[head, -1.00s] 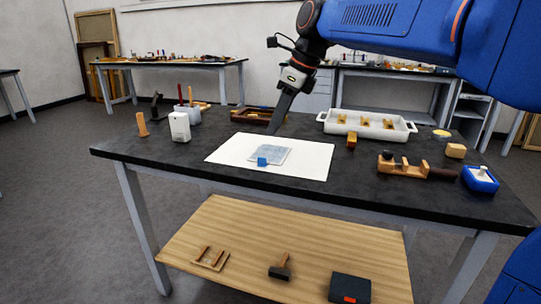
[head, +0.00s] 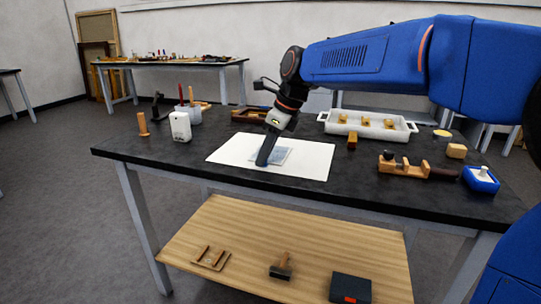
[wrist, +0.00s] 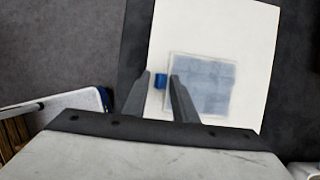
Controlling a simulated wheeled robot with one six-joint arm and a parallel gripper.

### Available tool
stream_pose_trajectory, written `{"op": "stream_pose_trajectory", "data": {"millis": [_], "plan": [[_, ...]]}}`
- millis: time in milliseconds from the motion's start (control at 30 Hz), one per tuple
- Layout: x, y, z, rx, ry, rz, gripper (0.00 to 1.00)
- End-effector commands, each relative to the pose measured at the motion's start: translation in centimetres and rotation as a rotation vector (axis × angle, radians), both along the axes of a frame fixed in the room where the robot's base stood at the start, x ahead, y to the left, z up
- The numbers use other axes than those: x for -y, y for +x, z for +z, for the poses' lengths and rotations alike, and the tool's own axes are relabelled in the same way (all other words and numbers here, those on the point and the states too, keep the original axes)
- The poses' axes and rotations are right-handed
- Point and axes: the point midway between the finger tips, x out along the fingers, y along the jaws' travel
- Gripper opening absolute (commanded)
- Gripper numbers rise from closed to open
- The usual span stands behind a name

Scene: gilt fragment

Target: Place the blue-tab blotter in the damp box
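The blotter, a pale grey-blue square (wrist: 205,85), lies flat on a white sheet on the dark table. Its blue tab (wrist: 159,81) shows between my fingers in the wrist view. My gripper (head: 262,163) points down over the blotter's near edge and hides the tab in the head view. In the wrist view my gripper (wrist: 160,78) is open, its two fingers apart on either side of the tab. I cannot tell how far above the sheet the fingertips are. A white handled tray (head: 366,131) at the back right holds several yellowish blocks; I cannot tell whether it is the damp box.
A small wooden block (head: 352,141), a wooden tool (head: 404,168) and a blue container (head: 480,179) stand on the right. A white container (head: 180,127) and a wooden stamp (head: 142,124) stand on the left. A white-rimmed container (wrist: 78,101) shows at lower left in the wrist view.

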Motion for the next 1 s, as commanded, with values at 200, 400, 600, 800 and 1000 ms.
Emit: {"op": "stream_pose_trajectory", "data": {"millis": [200,400,600,800,1000], "plan": [[0.0,0.0,0.0,0.000,0.000,0.000,0.20],[0.0,0.0,0.0,0.000,0.000,0.000,0.00],[0.0,0.0,0.0,0.000,0.000,0.000,0.00],[0.0,0.0,0.5,0.002,0.000,0.001,0.00],[0.0,0.1,3.5,0.003,0.001,0.000,0.00]]}}
